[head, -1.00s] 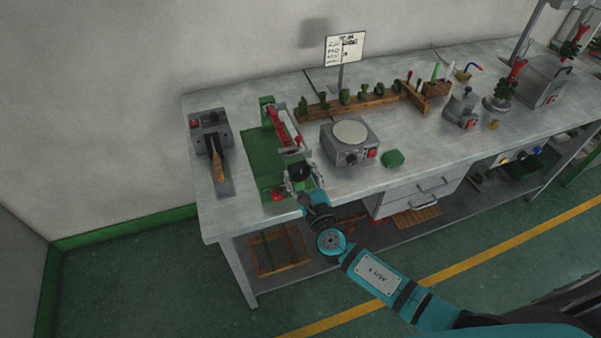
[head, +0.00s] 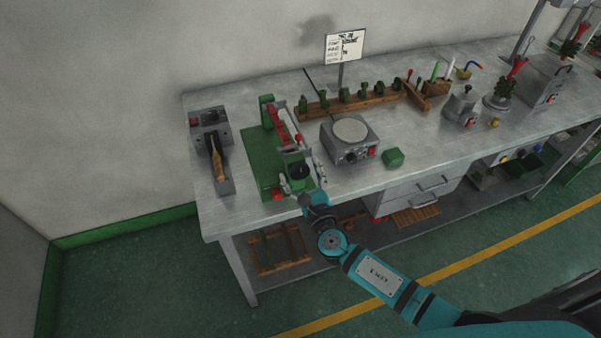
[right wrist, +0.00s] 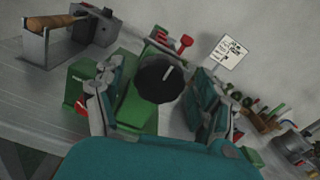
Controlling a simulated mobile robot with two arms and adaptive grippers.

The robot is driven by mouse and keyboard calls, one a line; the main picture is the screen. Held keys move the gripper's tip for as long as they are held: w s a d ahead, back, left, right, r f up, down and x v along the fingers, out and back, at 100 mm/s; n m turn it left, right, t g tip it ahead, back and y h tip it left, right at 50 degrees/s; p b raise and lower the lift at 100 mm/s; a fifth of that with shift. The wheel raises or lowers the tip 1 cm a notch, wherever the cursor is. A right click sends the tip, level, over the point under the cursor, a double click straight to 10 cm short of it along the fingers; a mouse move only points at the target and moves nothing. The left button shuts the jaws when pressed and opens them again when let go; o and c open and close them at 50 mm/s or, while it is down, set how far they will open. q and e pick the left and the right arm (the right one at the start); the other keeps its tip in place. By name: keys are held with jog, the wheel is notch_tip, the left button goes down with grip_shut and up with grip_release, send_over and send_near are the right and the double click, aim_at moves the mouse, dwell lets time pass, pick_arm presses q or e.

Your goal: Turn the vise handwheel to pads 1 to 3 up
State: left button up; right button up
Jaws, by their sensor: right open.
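The vise (head: 281,128), green with red and grey parts, stands on a green base plate (head: 262,152) at the left part of the bench. Its black round handwheel (head: 301,171) is at the near end. In the right wrist view the handwheel (right wrist: 160,79) faces me, with a white mark near its top. My right gripper (head: 296,189) is open at the near side of the handwheel. In the right wrist view its fingers (right wrist: 157,108) stand apart to the left and right of the wheel, with visible gaps. My left gripper is not in view.
A grey device with a round plate (head: 350,132) and a green block (head: 393,157) stand right of the vise. A grey stand with a wooden-handled tool (head: 219,163) is on the left. A sign (head: 344,46) and a wooden rack (head: 350,101) are behind.

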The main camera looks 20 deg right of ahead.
jog(key=s, duration=1.1)
jog(key=shift+s+d, duration=0.25)
jog(key=shift+s, duration=0.05)
jog(key=shift+f, duration=0.1)
jog(key=s+d+f+m+g+h+b, duration=0.1)
jog(key=s+d+f+m+g, duration=0.3)
jog(key=f, duration=0.6)
jog(key=s+d+f+m+g+h+b, duration=0.1)
jog(key=s+f+m+g, duration=0.1)
jog(key=f+m, duration=0.6)
jog(key=s+d+f+m+g+b, duration=0.1)
jog(key=s+d+f+m+g, duration=0.2)
jog(key=f, duration=1)
jog(key=s+f+m+g+b, duration=0.1)
jog(key=s+f+m+g, duration=0.1)
jog(key=s+f+m, duration=0.4)
jog(key=s+a+f+m+g+y, duration=0.1)
jog(key=s+f+m+g, duration=0.2)
jog(key=s+f+m, duration=0.4)
jog(key=s+a+f+m+g+b, duration=0.1)
jog(key=s+f+m+g, duration=0.2)
jog(key=s+f+m, duration=0.4)
jog(key=s+m, duration=0.1)
jog(key=s, duration=0.8)
jog(key=shift+b, duration=0.3)
